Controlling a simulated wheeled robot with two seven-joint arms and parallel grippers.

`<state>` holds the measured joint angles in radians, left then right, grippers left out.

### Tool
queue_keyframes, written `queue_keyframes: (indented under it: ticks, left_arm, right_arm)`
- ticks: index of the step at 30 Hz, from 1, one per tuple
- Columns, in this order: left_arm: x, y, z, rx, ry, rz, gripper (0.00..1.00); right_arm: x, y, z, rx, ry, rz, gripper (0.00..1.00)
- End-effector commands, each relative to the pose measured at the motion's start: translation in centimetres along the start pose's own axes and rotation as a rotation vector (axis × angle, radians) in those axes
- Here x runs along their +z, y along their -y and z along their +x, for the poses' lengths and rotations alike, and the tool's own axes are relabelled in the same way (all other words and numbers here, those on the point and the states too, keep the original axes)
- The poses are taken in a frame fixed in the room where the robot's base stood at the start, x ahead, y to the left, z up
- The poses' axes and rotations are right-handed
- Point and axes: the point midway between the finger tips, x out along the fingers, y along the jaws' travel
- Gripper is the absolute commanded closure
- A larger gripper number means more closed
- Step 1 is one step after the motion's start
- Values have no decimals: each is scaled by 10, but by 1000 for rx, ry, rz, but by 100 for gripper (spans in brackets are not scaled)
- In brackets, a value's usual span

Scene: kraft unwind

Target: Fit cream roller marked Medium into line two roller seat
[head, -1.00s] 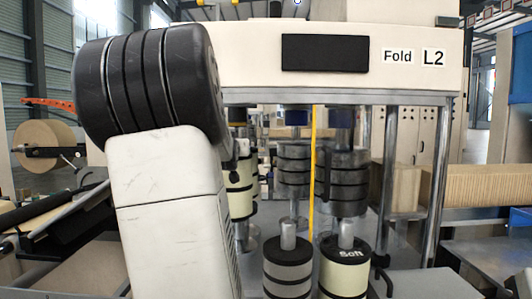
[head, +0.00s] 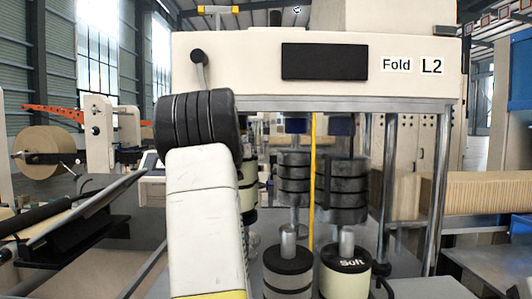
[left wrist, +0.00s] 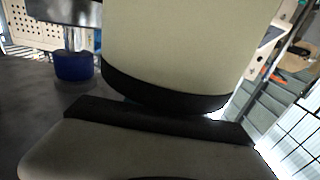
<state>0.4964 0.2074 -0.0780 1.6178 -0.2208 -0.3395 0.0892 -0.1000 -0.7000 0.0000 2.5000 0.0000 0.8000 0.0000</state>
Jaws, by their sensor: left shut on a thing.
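In the left wrist view my left gripper (left wrist: 165,112) is shut on a cream roller (left wrist: 180,45) with a black band; no marking on it is readable. In the head view my left arm hides the gripper. A cream roller (head: 248,190) with black bands shows partly behind my arm, below the Fold L2 machine head (head: 230,70); I cannot tell how it sits against a seat. My right gripper is not in view.
A cream roller marked Soft (head: 345,282) and a grey banded roller (head: 287,280) stand upright at the front. Grey banded rollers (head: 293,178) hang behind them. A yellow upright strip (head: 312,160) and a metal post (head: 385,190) stand close by.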

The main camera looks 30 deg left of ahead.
Motion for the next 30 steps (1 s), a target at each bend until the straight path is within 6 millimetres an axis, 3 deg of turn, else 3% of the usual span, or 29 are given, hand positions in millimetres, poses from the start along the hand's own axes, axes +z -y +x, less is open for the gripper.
queue_keyframes:
  ticks: [3,9,23,24,26,30]
  left_arm:
    - [-3,0,8,0,-6,-1,100]
    - [10,0,6,0,-7,0,100]
    - [14,0,6,0,-8,-1,100]
    - [18,0,7,0,0,-1,61]
    - [18,0,7,0,0,-1,49]
    - [18,0,7,0,0,-1,47]
  right_arm:
    - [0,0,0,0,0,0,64]
    - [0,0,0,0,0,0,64]
    - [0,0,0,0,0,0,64]
    - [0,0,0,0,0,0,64]
    - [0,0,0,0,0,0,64]
    - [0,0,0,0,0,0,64]
